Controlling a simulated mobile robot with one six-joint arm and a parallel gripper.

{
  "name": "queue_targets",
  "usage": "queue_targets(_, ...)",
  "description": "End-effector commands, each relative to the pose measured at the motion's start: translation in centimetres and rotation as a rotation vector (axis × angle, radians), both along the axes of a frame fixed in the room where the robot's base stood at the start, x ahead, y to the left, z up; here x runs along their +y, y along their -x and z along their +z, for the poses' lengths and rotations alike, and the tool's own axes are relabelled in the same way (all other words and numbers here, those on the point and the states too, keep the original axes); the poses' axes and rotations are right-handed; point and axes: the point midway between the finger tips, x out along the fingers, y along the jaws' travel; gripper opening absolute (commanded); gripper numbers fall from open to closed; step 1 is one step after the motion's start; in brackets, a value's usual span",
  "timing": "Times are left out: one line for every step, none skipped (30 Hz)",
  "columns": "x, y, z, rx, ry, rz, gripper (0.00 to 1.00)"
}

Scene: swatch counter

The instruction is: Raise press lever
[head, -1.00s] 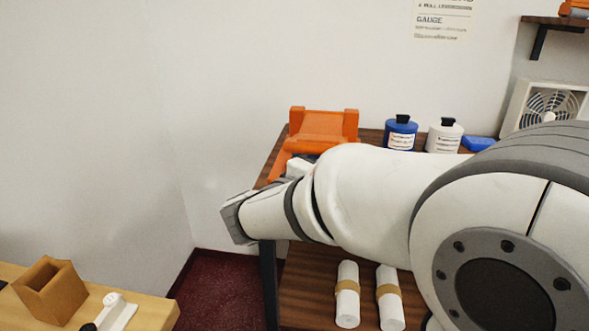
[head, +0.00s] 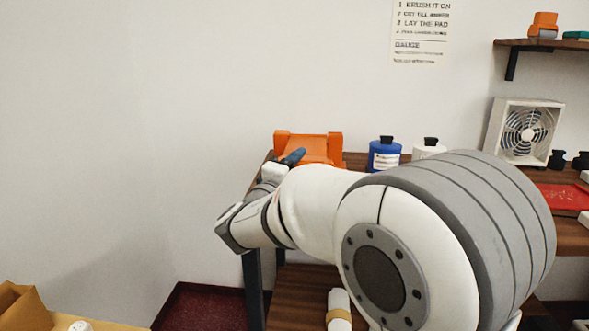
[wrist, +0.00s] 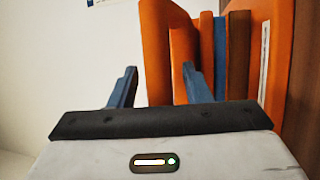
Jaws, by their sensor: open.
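The orange press (head: 310,150) stands at the back left of the dark wood counter, against the wall. My gripper (head: 293,157) is at its left front, partly hidden by my own arm; a dark blue finger shows against the press. In the wrist view my gripper (wrist: 158,78) is open, its two blue fingers apart. Orange press parts (wrist: 155,45) rise beyond and between the fingers, and the right finger overlaps an orange bar. I cannot tell which part is the lever, or whether a finger touches it.
A blue labelled jar (head: 384,156) and a white jar (head: 428,150) stand right of the press. A fan (head: 525,130) and a red mat (head: 562,197) are farther right. A white roll (head: 339,308) lies on the lower shelf. Blank wall is at left.

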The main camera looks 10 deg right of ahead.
Motion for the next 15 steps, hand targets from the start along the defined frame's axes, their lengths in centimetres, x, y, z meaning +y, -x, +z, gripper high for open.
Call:
queue_targets(-0.02,-0.02,0.01,0.000,0.000,0.000,0.44)
queue_targets(-0.02,-0.02,0.01,0.000,0.000,0.000,0.44)
queue_targets(-0.01,-0.02,0.00,0.000,0.000,0.000,0.44)
queue_targets(0.00,-0.01,0.00,0.000,0.000,0.000,0.44)
queue_targets(0.00,-0.01,0.00,0.000,0.000,0.000,0.44)
queue_targets(-0.01,-0.01,0.00,0.000,0.000,0.000,0.42)
queue_targets(0.00,0.00,0.00,0.000,0.000,0.000,0.40)
queue_targets(0.00,0.00,-0.01,0.000,0.000,0.000,0.38)
queue_targets(0.00,0.00,-0.01,0.000,0.000,0.000,0.34)
queue_targets(0.00,0.00,-0.01,0.000,0.000,0.000,0.32)
queue_targets(0.00,0.00,-0.01,0.000,0.000,0.000,0.29)
queue_targets(0.01,0.01,-0.01,0.000,0.000,0.000,0.26)
queue_targets(0.01,0.01,-0.01,0.000,0.000,0.000,0.24)
queue_targets(0.01,0.01,-0.01,0.000,0.000,0.000,0.21)
queue_targets(0.01,0.01,-0.01,0.001,-0.001,0.000,0.18)
